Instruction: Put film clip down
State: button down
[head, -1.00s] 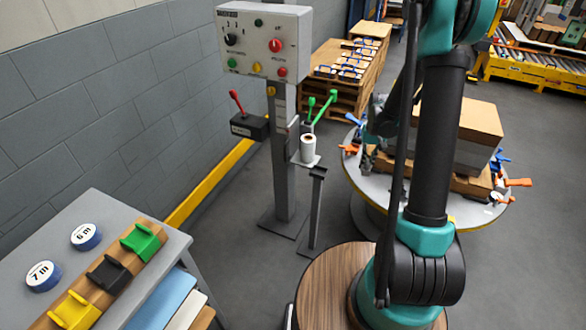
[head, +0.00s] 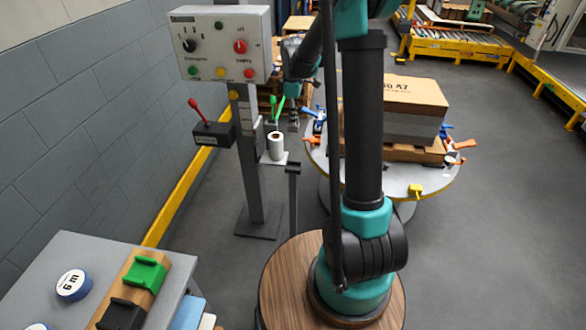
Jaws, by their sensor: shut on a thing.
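My gripper (head: 293,118) is small and partly hidden in the head view. A yellow clip-like piece (head: 416,189) lies at the front edge of the round turntable (head: 400,205). A green holder (head: 145,273) and a black holder (head: 120,315) sit on a wooden rail on the grey bench at lower left.
A grey control box (head: 220,45) stands on a post, with a red-lever box (head: 213,133) and a white roll (head: 276,146) on a small shelf. Cartons (head: 415,95) with blue and orange clamps sit on the turntable. Floor at right is clear.

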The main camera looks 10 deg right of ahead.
notch_tip(320, 180, down, 20)
jog(key=shift+r, duration=0.1)
dwell(0.5)
jog(key=c, duration=1.6)
grip_release()
notch_tip(320, 180, up, 12)
jog(key=s+d+r+m+t, duration=0.1)
jog(key=s+r+m, duration=0.2)
jog(key=s, duration=0.4)
jog(key=s+d+r+m+t, duration=0.1)
jog(key=s+d+r+m, duration=0.1)
jog(key=s+r+m, duration=0.35)
jog(key=s+f+m, duration=0.1)
jog(key=s+m, duration=0.1)
jog(key=s, duration=0.4)
jog(key=s+f+m+t, duration=0.1)
jog(key=s, duration=0.5)
jog(key=s+d+f+m+t, duration=0.1)
jog(key=s+f+m, duration=0.1)
jog(key=s, duration=0.4)
jog(key=shift+d+m, duration=0.1)
jog(key=shift+m, duration=0.25)
